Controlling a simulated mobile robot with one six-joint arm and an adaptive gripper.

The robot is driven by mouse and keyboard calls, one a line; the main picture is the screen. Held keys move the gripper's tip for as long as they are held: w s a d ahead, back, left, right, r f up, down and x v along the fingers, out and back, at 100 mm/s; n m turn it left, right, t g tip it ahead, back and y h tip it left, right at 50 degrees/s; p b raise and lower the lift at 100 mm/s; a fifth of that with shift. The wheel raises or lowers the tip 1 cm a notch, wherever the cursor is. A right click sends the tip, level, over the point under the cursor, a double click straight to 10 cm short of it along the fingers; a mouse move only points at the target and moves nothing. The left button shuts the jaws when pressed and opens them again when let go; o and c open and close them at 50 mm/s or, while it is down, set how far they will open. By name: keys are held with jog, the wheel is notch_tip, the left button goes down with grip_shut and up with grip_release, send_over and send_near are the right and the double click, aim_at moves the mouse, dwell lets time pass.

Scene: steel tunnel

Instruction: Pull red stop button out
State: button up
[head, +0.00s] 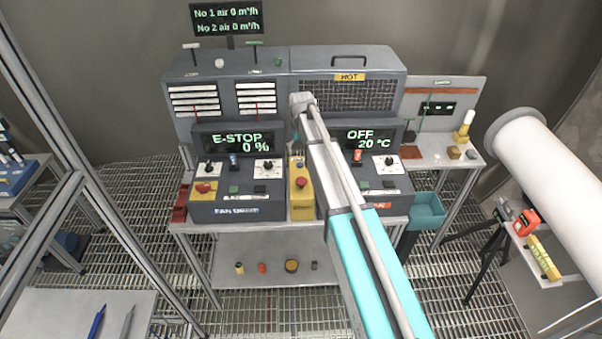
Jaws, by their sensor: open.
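A red mushroom button (203,187) sits on a yellow base at the left of the control box marked FAN DRIVE. That box's screen (236,140) reads E-STOP and 0 %. A second red mushroom button (301,182) stands on a narrow yellow box (302,204) between the two control boxes. I cannot tell whether either button is pressed in or out. My arm reaches up from the lower right, past the right side of the yellow box, and partly covers the right control box. No gripper fingers show, so its place relative to the buttons is hidden.
The right control box's screen (360,141) reads OFF and 20 °C. A grey heater with a mesh front (344,93) carries a HOT label. A teal bin (428,211) hangs at the bench's right. A metal frame stands at left, a white pipe (545,165) at right.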

aim_at(301, 179)
jog(key=shift+f, duration=0.15)
dwell(0.3)
notch_tip(301, 179, down, 14)
jog(key=b, duration=1.4)
jog(key=shift+r, duration=0.25)
jog(key=c, duration=1.4)
jog(key=shift+o, duration=0.2)
jog(key=shift+r+p, duration=0.8)
jog(key=shift+p, duration=0.05)
jog(key=shift+w, duration=0.15)
